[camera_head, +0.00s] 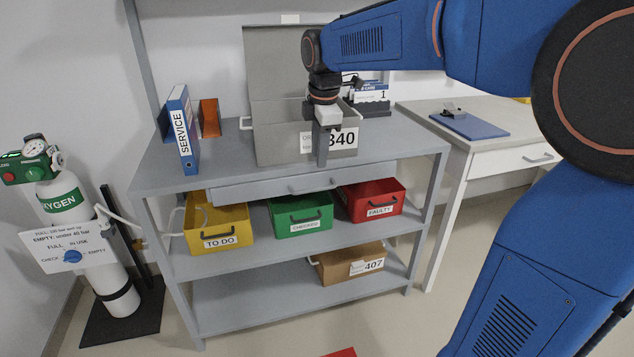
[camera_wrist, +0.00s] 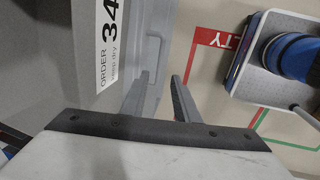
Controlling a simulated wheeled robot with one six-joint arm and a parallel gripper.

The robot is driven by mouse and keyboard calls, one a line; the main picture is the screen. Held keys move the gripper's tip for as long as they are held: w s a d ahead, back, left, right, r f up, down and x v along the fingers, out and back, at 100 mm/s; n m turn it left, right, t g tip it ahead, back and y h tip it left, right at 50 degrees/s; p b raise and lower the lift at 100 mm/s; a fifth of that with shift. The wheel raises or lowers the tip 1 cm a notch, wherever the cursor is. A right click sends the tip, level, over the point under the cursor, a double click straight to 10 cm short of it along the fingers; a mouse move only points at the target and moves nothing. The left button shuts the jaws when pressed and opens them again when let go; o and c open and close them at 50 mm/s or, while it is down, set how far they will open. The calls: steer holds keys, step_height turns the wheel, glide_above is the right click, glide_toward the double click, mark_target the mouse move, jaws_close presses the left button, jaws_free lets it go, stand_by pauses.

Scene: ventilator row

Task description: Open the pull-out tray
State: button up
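The pull-out tray (camera_head: 235,192) is a shallow grey drawer under the bench's top board, and it looks shut. Its handle (camera_head: 315,186) is a grey bar at the middle of the front. My gripper (camera_head: 322,160) points down in front of the grey box and above the handle in the head view. In the wrist view my gripper (camera_wrist: 160,88) has its two fingers apart with nothing between them. The tray handle (camera_wrist: 152,50) shows just beyond the left finger. I cannot tell the exact gap between fingers and handle.
A grey box (camera_head: 278,110) labelled 340 stands on the bench above the tray. Yellow (camera_head: 220,226), green (camera_head: 300,214) and red bins (camera_head: 372,200) sit on the shelf below. A cardboard box (camera_head: 350,262) is lower. An oxygen cylinder (camera_head: 75,235) stands at left.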

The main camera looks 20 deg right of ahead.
steer(key=f, duration=0.3)
steer(key=w+f, duration=0.1)
steer(key=f, duration=0.3)
steer(key=w+f, duration=0.1)
steer(key=f, duration=0.2)
steer(key=shift+f, duration=0.2)
jaws_close()
